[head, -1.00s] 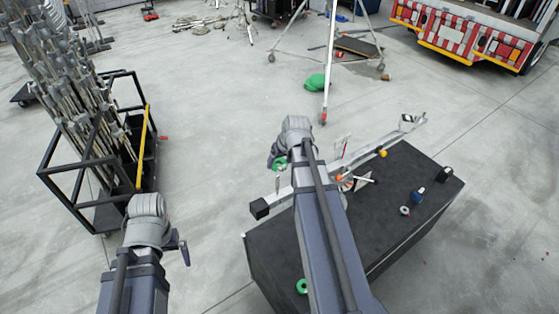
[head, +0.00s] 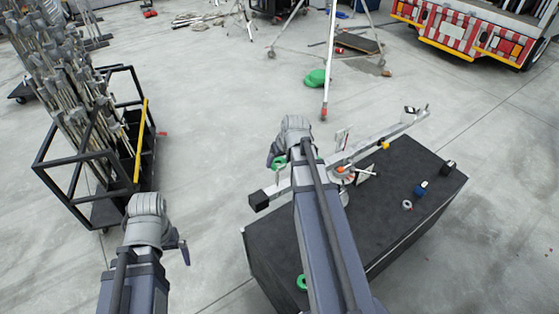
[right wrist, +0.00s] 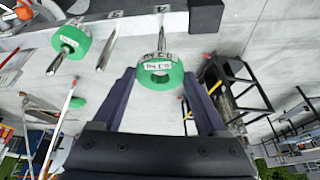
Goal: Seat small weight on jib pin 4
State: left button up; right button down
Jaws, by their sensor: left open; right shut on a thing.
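My right gripper (right wrist: 160,88) is shut on a green ring weight (right wrist: 160,74) with a white label, gripped between its fingers. A bare metal pin (right wrist: 180,54) shows just beyond the held weight; I cannot tell whether its tip enters the hole. The jib bar (right wrist: 140,17) crosses the top of the right wrist view with upside-down numbers. Another bare pin (right wrist: 107,47) and a pin carrying a second green weight (right wrist: 72,41) are further left. In the head view the held weight (head: 279,162) is near the jib's black end block (head: 259,200). My left gripper (head: 184,252) is open and empty.
The jib stands on a black case (head: 385,215). A green ring (head: 302,283), a grey ring (head: 407,205), a blue item (head: 421,189) and a black item (head: 448,167) lie on it. A cart of stands (head: 135,150) is left.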

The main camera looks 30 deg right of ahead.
aim_at(278, 189)
jog(key=shift+a+f+b, duration=0.15)
jog(key=shift+f+b, duration=2.6)
jog(key=shift+f, duration=0.1)
jog(key=shift+a+f+b, duration=0.1)
jog(key=shift+f+b, duration=2.6)
jog(key=shift+f, duration=0.1)
grip_release()
jog(key=p+v, duration=0.7)
jog(key=v, duration=0.1)
jog(key=shift+f, duration=0.2)
